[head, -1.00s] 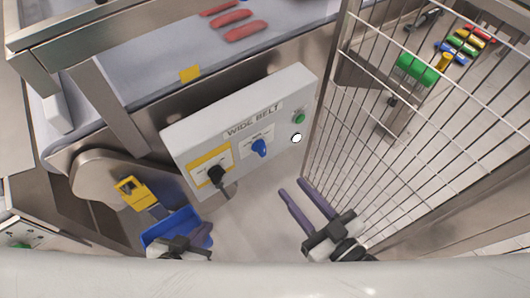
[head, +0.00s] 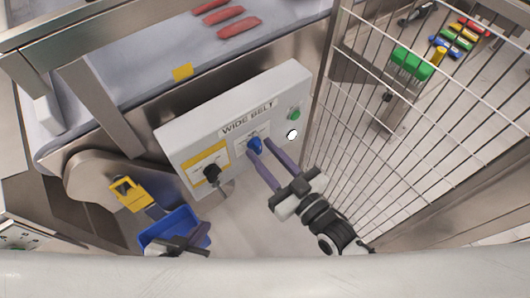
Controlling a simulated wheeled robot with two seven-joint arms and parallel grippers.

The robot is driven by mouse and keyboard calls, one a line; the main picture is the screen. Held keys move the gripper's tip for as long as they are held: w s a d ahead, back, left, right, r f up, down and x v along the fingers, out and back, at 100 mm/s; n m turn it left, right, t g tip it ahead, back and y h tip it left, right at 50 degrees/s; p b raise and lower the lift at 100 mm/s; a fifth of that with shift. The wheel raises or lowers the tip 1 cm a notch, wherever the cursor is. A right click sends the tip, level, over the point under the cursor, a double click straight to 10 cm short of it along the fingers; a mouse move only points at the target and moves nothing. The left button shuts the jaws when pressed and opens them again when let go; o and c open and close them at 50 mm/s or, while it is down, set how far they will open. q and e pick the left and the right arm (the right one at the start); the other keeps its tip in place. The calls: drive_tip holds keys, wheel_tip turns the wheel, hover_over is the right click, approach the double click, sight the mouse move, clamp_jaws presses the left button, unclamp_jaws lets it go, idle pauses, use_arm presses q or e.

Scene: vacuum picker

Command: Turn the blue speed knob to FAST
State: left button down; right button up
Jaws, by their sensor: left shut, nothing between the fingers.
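The blue speed knob (head: 255,146) sits on the white front of the WIDE BELT control box in the head view. My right gripper (head: 259,145) reaches up to it from the lower right. Its two purple fingers are apart, with the tips on either side of the knob. I cannot tell whether either tip touches it. The knob's small scale is partly covered by the fingers and too small to read. My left gripper (head: 205,237) is shut and empty at the bottom left, over the blue bin.
A black knob (head: 211,173) on a yellow-edged plate is left of the blue one. A green button (head: 295,114) and a white button (head: 292,134) are to the right. A wire fence (head: 370,130) stands close on the right. The blue bin (head: 170,226) is lower left.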

clamp_jaws()
drive_tip(key=shift+m, duration=0.3)
drive_tip(key=m, duration=0.3)
drive_tip(key=shift+d+p, duration=0.1)
drive_tip(key=shift+p, duration=0.2)
drive_tip(key=shift+m, duration=2.7)
drive_tip(key=shift+f, duration=0.1)
unclamp_jaws()
